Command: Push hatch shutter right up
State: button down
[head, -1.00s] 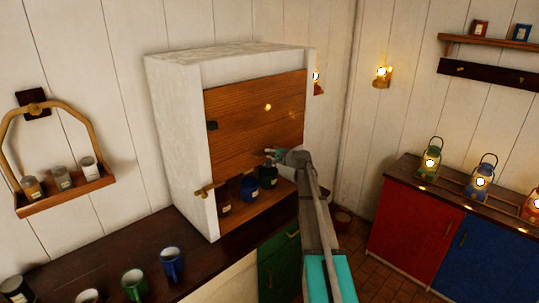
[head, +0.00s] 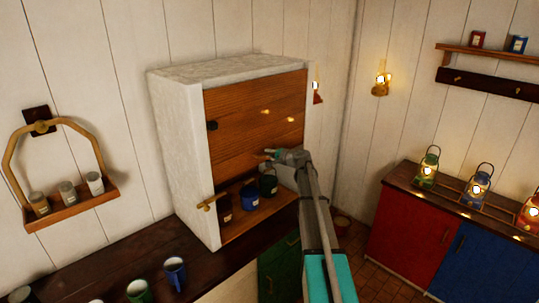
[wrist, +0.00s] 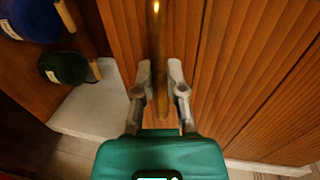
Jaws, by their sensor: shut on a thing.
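The hatch shutter (head: 250,130) is a brown wooden panel in the front of a white cabinet (head: 185,150). It is partly raised, with an open gap below it. In the wrist view its planks (wrist: 240,80) fill the right side. My gripper (head: 270,153) is at the shutter's lower part. In the wrist view my gripper (wrist: 160,90) has its two fingers on either side of a brown bar-like handle (wrist: 158,40), shut on it. The fingers hide part of the bar.
Jars and mugs, including a blue one (head: 250,196) and a dark green one (head: 268,183), stand in the gap under the shutter. A brass catch (head: 207,204) is at the cabinet's left edge. More mugs (head: 174,272) stand on the dark counter. Lanterns (head: 478,185) stand at right.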

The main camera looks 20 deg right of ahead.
jog(key=c, duration=0.7)
grip_release()
jog(key=shift+r, duration=0.3)
jog(key=shift+f, duration=0.1)
jog(key=shift+f, duration=0.15)
notch_tip(320, 180, down, 27)
jog(key=b, duration=2.7)
jog(key=p+v, duration=0.3)
jog(key=v, duration=1.1)
jog(key=shift+n+g+y, duration=0.4)
jog(key=shift+n+g, duration=0.3)
jog(key=shift+n, duration=0.2)
jog(key=shift+s+a+f+b, duration=0.2)
jog(key=shift+a+f, duration=0.25)
jog(key=shift+a, duration=0.5)
jog(key=shift+s+a+f+b, duration=0.15)
jog(key=shift+a+f, duration=0.3)
jog(key=shift+a, duration=0.5)
jog(key=shift+s+a+f+b, duration=0.2)
jog(key=shift+a+f, duration=0.3)
jog(key=shift+a, duration=0.45)
